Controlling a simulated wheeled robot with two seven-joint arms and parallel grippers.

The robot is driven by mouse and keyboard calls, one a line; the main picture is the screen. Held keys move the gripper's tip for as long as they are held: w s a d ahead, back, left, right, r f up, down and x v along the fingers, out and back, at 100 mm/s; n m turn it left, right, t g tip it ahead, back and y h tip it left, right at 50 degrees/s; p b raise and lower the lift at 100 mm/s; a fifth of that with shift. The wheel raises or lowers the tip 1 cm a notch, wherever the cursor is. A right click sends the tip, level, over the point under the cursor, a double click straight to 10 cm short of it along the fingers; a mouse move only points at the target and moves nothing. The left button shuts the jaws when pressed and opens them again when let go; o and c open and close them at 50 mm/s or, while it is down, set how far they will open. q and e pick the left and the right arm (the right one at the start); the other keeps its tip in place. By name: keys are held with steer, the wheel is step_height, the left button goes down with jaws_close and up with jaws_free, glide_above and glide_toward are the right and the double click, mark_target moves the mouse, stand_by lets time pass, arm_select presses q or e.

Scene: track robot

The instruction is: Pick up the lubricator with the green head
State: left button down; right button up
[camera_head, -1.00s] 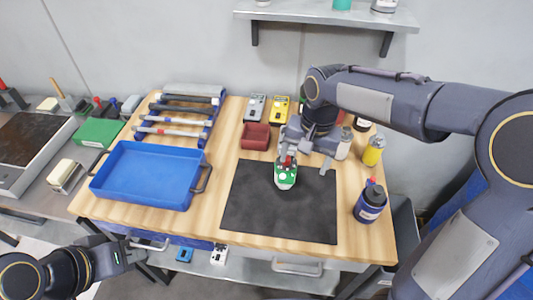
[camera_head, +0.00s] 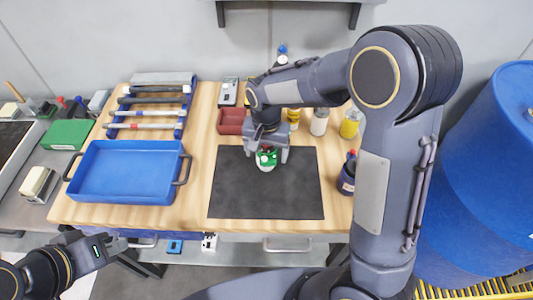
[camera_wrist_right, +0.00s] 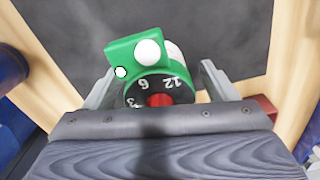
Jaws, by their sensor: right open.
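The lubricator with the green head (camera_head: 267,159) stands on the black mat (camera_head: 290,198). In the right wrist view its green head (camera_wrist_right: 122,52) shows a black numbered dial with a red centre, and its lower body is mostly hidden. My right gripper (camera_head: 266,155) is open over the lubricator, one finger on each side of the head. In the right wrist view the open fingers (camera_wrist_right: 158,72) flank the head, with a visible gap at the right finger; contact on the left is unclear. My left gripper (camera_head: 115,245) is low at the left, away from the bench; its jaw opening is unclear.
A blue tray (camera_head: 128,200) and a tool rack (camera_head: 148,112) are left of the mat. A red bin (camera_head: 231,121) is behind it. Several bottles, including a yellow one (camera_head: 350,123), stand behind right. A dark blue bottle (camera_head: 346,180) is right of the mat. The mat's front is clear.

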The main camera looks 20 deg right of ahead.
steer(key=c, duration=1.3)
steer(key=shift+r, duration=0.15)
